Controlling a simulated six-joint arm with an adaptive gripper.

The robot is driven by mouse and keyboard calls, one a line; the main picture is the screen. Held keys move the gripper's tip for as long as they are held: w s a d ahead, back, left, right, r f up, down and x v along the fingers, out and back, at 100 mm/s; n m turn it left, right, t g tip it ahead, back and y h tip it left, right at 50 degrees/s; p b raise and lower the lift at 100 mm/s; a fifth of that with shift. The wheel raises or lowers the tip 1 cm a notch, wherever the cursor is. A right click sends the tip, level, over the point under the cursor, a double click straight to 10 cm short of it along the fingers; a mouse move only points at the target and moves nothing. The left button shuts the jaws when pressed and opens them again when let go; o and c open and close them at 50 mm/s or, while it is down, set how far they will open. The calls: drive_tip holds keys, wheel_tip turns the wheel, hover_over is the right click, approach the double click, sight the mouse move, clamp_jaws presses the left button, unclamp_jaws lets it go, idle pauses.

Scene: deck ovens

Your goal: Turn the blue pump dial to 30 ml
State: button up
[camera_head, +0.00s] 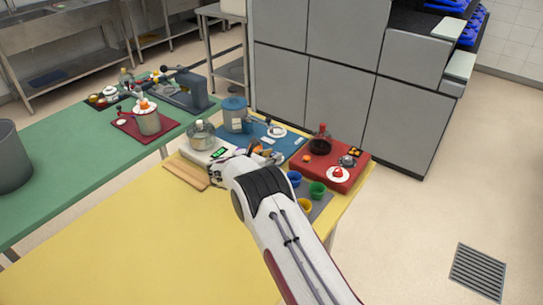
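A blue board (289,143) lies on the yellow table, just beyond my arm. On it stands a blue-lidded canister (235,115), which looks like the blue pump. A small white round disc (277,132) lies on the same board, right of the canister; it may be the blue pump dial. Its markings and pointer are too small to read. My gripper (258,151) is over the board's near edge, just short of the disc. It is mostly hidden by my wrist, and its fingers cannot be made out clearly.
A red board (320,188) on the right holds a dark pot and another white disc with a red knob (338,173). Several coloured cups stand near my forearm. A glass-like pot (201,134) and a wooden board (186,173) lie left. The yellow table's front (140,240) is clear.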

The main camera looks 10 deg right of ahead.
drive_tip(key=shift+c, duration=0.9)
drive_tip(key=shift+w+r+m+h, duration=0.15)
drive_tip(key=shift+w+m+h, duration=0.1)
drive_tip(key=shift+m+h, duration=0.15)
drive_tip(key=shift+c, duration=0.2)
drive_tip(key=shift+s+a+m+g+h, duration=0.1)
drive_tip(key=shift+a+m+g+h, duration=0.2)
drive_tip(key=shift+g, duration=0.4)
drive_tip(key=o, duration=1.1)
drive_tip(key=shift+d, duration=0.15)
drive_tip(key=shift+s, duration=0.1)
drive_tip(key=shift+v, duration=5.95)
